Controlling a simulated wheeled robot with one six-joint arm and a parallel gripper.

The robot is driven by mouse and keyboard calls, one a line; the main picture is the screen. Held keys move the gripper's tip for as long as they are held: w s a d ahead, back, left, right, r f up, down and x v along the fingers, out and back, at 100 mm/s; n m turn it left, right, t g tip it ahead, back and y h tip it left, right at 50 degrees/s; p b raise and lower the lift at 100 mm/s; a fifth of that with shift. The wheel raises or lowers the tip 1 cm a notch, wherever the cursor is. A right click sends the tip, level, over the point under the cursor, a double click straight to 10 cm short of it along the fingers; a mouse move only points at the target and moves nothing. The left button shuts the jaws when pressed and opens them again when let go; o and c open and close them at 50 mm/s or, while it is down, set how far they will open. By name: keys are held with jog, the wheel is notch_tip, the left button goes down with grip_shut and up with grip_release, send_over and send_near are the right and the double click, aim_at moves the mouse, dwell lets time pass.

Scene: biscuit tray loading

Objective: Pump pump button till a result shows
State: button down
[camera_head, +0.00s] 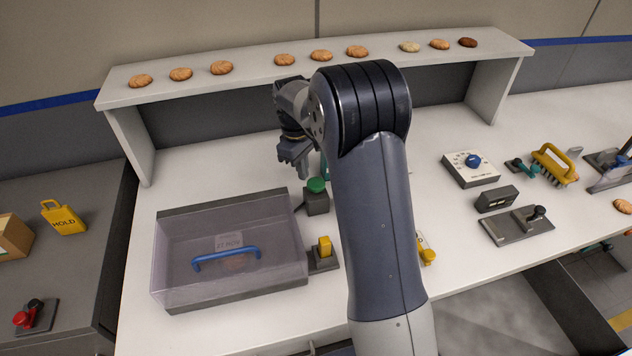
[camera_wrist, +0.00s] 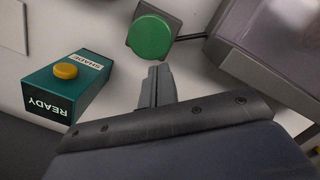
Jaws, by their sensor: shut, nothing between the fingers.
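A round green button (camera_head: 317,186) on a grey block stands just right of the clear box's back corner; it looks like the pump button, though I see no label on it. In the wrist view the green button (camera_wrist: 149,36) is near the top, with a dark rod or hose running from its base toward the clear box. My gripper (camera_head: 293,160) is shut and empty, above the table and behind-left of the button. In the wrist view its fingers (camera_wrist: 157,72) point at the button, apart from it. A teal box (camera_wrist: 70,88) beside it reads SHADE and READY and has a yellow knob (camera_wrist: 66,71).
A clear-lidded box (camera_head: 175,250) with a blue handle (camera_head: 226,257) stands at front left. A yellow switch (camera_head: 324,246) is beside it. A raised shelf (camera_head: 250,82) with several biscuits spans the back. A dial box (camera_head: 471,168) and brush (camera_head: 553,165) lie at right.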

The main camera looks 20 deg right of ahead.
aim_at(314, 182)
notch_tip(314, 182, up, 10)
jog(key=b, duration=0.1)
jog(key=shift+w+a, duration=0.3)
jog(key=shift+w, duration=0.05)
jog(key=shift+r, duration=0.15)
jog(key=s+d+f+p, duration=0.1)
jog(key=p, duration=0.2)
jog(key=s+d+f+p, duration=0.1)
jog(key=p, duration=0.2)
jog(key=shift+s+d+f+p, duration=0.15)
jog(key=shift+s+f+p, duration=0.1)
jog(key=shift+p, duration=0.15)
jog(key=f+b, duration=0.6)
jog(key=f, duration=0.1)
jog(key=shift+s+d, duration=0.2)
jog(key=shift+s, duration=0.1)
dwell(0.4)
